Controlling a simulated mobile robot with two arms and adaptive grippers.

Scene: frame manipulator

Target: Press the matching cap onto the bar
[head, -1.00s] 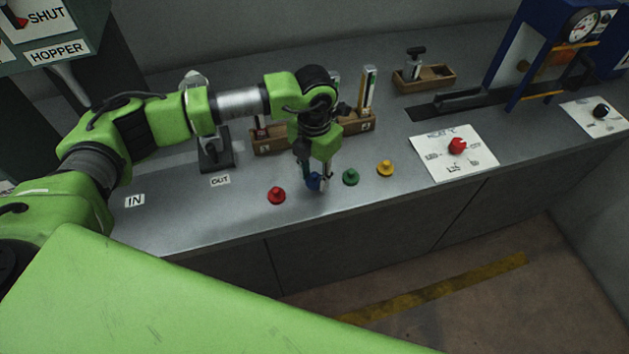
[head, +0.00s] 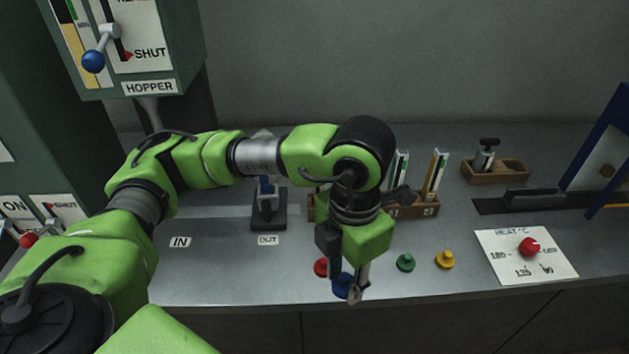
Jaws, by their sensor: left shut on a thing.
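My left gripper (head: 345,284) is shut on a blue cap (head: 341,287), low at the centre and near the counter's front edge; the fingers partly hide the cap. A red cap (head: 321,267) shows just left of it, partly hidden by the gripper. A green cap (head: 405,262) and a yellow cap (head: 445,260) stand to its right on the counter. A dark stand (head: 268,222) behind the OUT label has an upright blue piece (head: 266,187), partly covered by my arm; I cannot tell whether this is the bar. My right gripper is not in view.
A wooden rack (head: 425,207) with upright colour-marked bars (head: 436,174) stands behind my gripper, partly hidden. A wooden tray (head: 510,172) with a dark handled tool is farther back. A white heat dial plate (head: 518,262) lies at right. The hopper panel (head: 150,45) hangs at upper left.

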